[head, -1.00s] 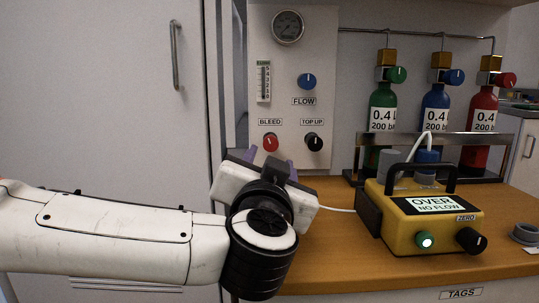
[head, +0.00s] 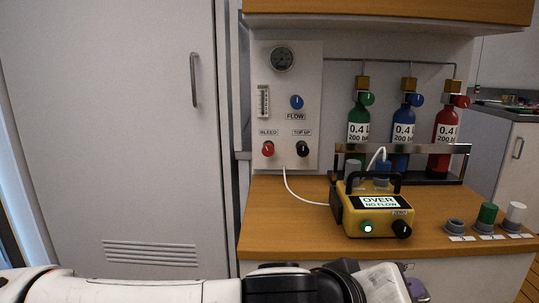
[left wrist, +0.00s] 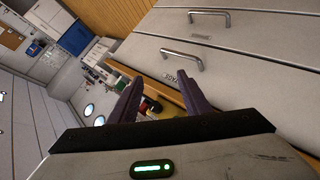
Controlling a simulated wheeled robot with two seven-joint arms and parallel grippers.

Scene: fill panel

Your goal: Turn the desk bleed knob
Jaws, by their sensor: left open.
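The red bleed knob (head: 268,149) is on the white wall panel (head: 310,75) above the desk, just under the BLEED label. It is in plain view in the head view, and nothing touches it. My left gripper (head: 418,291) is at the bottom edge of the head view, low in front of the desk and well away from the knob. In the left wrist view its two purple fingers (left wrist: 162,98) are apart with nothing held between them. My right gripper is not in view.
The panel also has a blue FLOW knob (head: 296,102), a black TOP UP knob (head: 303,149) and a gauge (head: 281,58). A yellow box (head: 376,225) reading OVER NO FLOW stands on the wooden desk (head: 285,235). Cylinders stand in a rack (head: 463,149) behind it.

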